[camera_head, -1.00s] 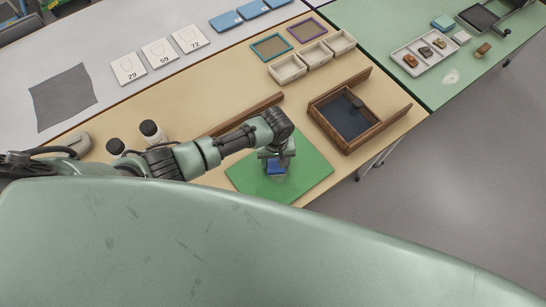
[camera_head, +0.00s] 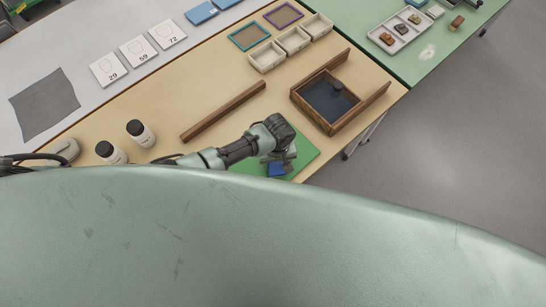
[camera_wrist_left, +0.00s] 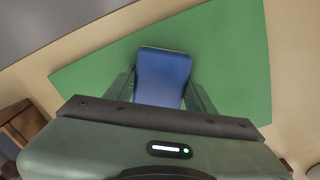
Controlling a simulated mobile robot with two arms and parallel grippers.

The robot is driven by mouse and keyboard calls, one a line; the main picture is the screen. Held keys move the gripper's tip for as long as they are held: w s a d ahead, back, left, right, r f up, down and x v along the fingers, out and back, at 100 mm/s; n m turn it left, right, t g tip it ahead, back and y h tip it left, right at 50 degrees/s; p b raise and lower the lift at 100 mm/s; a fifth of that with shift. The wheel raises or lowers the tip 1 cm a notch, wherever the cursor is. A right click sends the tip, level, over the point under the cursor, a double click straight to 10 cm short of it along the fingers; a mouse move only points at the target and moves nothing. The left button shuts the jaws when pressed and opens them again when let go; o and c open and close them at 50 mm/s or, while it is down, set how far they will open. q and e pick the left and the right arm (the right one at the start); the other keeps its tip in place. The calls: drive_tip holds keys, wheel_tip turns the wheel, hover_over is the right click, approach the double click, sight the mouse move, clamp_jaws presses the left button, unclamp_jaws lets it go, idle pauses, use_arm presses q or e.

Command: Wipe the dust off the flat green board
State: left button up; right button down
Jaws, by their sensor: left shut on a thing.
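The flat green board (camera_head: 305,152) lies on the beige table near its front edge, partly hidden by my arm and body in the head view. It also shows in the left wrist view (camera_wrist_left: 232,70). My left gripper (camera_head: 280,165) is over the board, shut on a blue block-like wiper (camera_wrist_left: 162,78). The blue wiper also shows in the head view (camera_head: 278,170), low at the board; whether it touches the surface I cannot tell. No dust is clear to see on the visible green surface. My right gripper is not in view.
A wooden box with a dark inside (camera_head: 328,102) stands right of the board. A wooden bar (camera_head: 223,111) lies behind it. Two white jars with dark lids (camera_head: 140,133) stand at the left. Cream trays (camera_head: 294,41) are farther back.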

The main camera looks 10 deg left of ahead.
use_arm(q)
drive_tip(key=shift+r, duration=0.1)
drive_tip(key=shift+w+a, duration=0.8)
drive_tip(key=shift+a, duration=0.35)
drive_tip(key=shift+w+a, duration=0.8)
drive_tip(key=shift+a, duration=0.3)
drive_tip(key=shift+w+a, duration=0.85)
drive_tip(key=shift+a, duration=0.25)
wheel_tip(320, 180, up, 2)
drive_tip(key=shift+p, duration=1)
drive_tip(key=shift+r, duration=1.95)
